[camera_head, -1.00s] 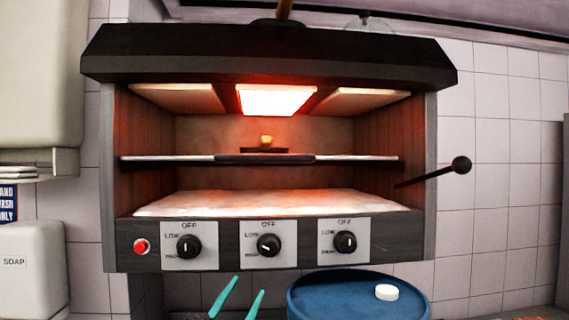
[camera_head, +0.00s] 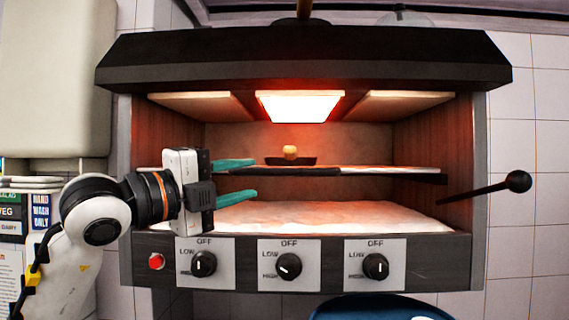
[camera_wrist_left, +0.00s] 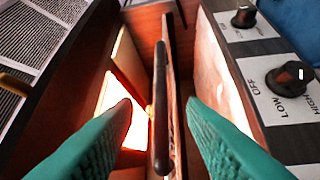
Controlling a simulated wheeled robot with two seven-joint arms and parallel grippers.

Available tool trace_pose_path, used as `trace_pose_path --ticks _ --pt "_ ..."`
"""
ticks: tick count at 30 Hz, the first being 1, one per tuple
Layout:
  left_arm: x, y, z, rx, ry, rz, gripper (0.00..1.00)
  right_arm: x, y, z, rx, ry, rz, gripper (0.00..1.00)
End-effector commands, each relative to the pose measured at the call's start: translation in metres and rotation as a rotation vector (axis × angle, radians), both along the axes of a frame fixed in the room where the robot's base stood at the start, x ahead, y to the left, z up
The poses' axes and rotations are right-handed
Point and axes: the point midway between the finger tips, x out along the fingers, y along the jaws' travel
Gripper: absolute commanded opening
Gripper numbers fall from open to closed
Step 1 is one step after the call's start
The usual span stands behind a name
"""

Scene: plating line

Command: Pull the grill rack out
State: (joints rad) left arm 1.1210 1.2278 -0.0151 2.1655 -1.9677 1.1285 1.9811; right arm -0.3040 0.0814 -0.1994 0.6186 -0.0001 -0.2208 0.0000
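The grill rack (camera_head: 275,170) is a thin shelf across the middle of the grill, with a dark front edge. A dark handle bar (camera_wrist_left: 161,110) on its front shows in the left wrist view. My left gripper (camera_head: 247,178) is at the left half of the rack's front, with one teal finger above rack level and one below. In the left wrist view the fingers (camera_wrist_left: 158,104) are apart, with the handle between them and gaps on both sides. A small dark dish with a yellowish piece of food (camera_head: 290,152) sits on the rack. My right gripper is out of view.
The grill's hood (camera_head: 300,60) overhangs the opening, with a glowing heater (camera_head: 300,106) beneath. A pale lower surface (camera_head: 330,216) lies below the rack. Knobs (camera_head: 289,267) line the front panel. A black-knobbed lever (camera_head: 490,190) juts out right. A blue round top (camera_head: 375,308) is below.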

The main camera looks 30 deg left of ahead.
Motion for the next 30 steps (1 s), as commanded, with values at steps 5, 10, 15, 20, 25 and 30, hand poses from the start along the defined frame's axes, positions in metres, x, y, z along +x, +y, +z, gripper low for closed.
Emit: trace_pose_path --ticks 5,10,15,20,25,30 --pt "0.037 -0.01 0.011 -0.003 0.004 -0.004 0.38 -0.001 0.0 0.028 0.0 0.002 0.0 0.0" --pt "0.066 -0.017 0.014 -0.002 0.003 -0.005 0.38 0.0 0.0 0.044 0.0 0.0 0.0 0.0" --pt "0.081 -0.02 0.014 -0.001 0.001 -0.003 0.38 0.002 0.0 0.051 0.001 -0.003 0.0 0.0" --pt "0.086 -0.022 0.012 0.0 0.002 -0.004 0.38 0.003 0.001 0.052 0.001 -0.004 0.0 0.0" --pt "0.086 -0.022 0.011 0.0 0.001 -0.003 0.38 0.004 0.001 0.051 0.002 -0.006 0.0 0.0" --pt "0.086 -0.022 0.011 0.0 0.001 -0.003 0.15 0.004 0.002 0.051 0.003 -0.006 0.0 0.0"
